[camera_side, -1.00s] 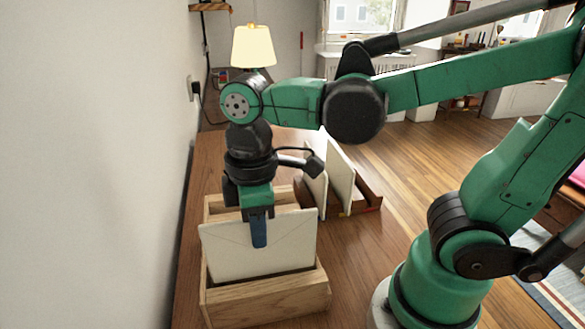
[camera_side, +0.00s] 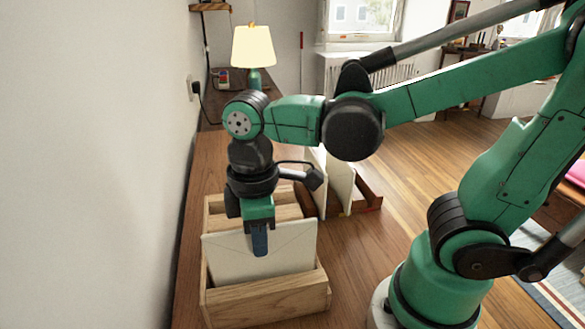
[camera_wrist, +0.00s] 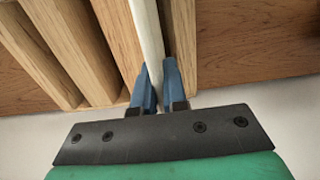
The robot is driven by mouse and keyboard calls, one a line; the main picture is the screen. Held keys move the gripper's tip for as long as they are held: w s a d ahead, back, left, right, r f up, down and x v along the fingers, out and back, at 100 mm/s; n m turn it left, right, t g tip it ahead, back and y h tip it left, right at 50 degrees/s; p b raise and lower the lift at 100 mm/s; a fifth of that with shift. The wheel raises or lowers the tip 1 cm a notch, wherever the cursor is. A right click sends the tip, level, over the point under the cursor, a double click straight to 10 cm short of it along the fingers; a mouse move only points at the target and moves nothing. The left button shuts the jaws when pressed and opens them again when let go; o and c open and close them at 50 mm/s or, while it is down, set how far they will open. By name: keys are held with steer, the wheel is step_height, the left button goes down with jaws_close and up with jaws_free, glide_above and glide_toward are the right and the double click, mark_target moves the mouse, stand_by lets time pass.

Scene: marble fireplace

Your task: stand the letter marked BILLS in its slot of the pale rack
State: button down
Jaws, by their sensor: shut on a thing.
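My gripper (camera_side: 260,250) is shut on a white letter (camera_side: 222,262), with one blue finger on each face near its top edge. The letter's flap side faces the side camera, and no BILLS mark shows. It stands about upright in the front slot of the pale rack (camera_side: 268,302), its lower part hidden behind the front wall. In the wrist view, the letter (camera_wrist: 146,35) runs edge-on between a wooden divider (camera_wrist: 118,35) and the rack's end wall (camera_wrist: 182,35). My gripper (camera_wrist: 159,88) pinches it there. I cannot tell whether its bottom touches the rack floor.
A dark brown rack (camera_side: 366,196) holding pale letters (camera_side: 340,182) stands behind and to the right of the pale rack. Empty slots show left of the letter in the wrist view. A wall is close on the left. A lamp (camera_side: 253,48) stands far back.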

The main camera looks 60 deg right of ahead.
steer(key=shift+f, duration=0.15)
steer(key=shift+f, duration=1.25)
steer(key=shift+f, duration=0.25)
steer(key=c, duration=0.8)
jaws_free()
steer(key=shift+c, duration=0.2)
steer(key=shift+r, duration=4.5)
